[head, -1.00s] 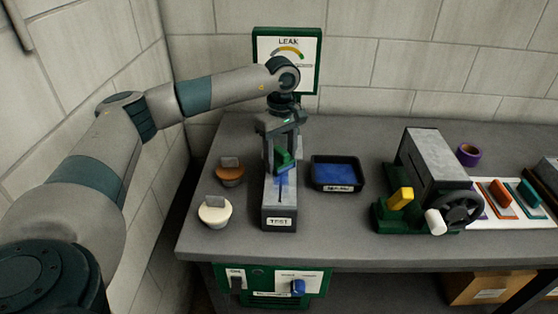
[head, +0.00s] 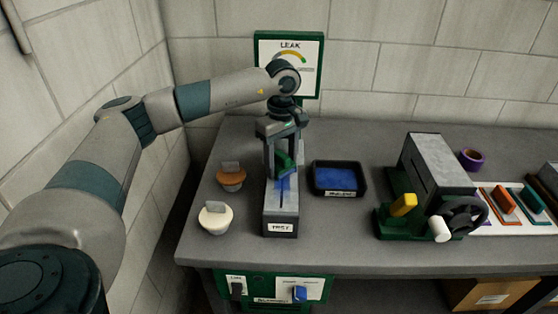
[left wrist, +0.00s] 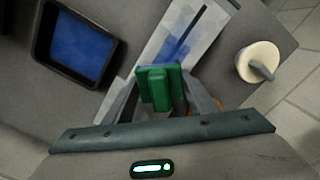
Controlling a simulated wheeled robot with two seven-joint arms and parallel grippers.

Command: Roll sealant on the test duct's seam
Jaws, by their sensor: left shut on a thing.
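The test duct (head: 283,219) is a grey box with a label on its front end and a dark seam along its top. Blue sealant (left wrist: 177,48) lies on part of the seam in the left wrist view. My left gripper (head: 283,168) is over the far part of the duct, shut on the green handle of the roller (left wrist: 158,88). The roller's working end is hidden below the handle, so I cannot tell whether it touches the duct. A black tray (head: 338,192) with blue sealant stands right of the duct; it also shows in the left wrist view (left wrist: 42,45). My right gripper is not in view.
Two pots, one orange-brown (head: 231,180) and one cream (head: 215,219), stand left of the duct. A green-based machine (head: 432,180) with a handwheel stands to the right. The leak gauge (head: 289,58) is at the wall behind. A switch panel (head: 272,286) is under the bench's front edge.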

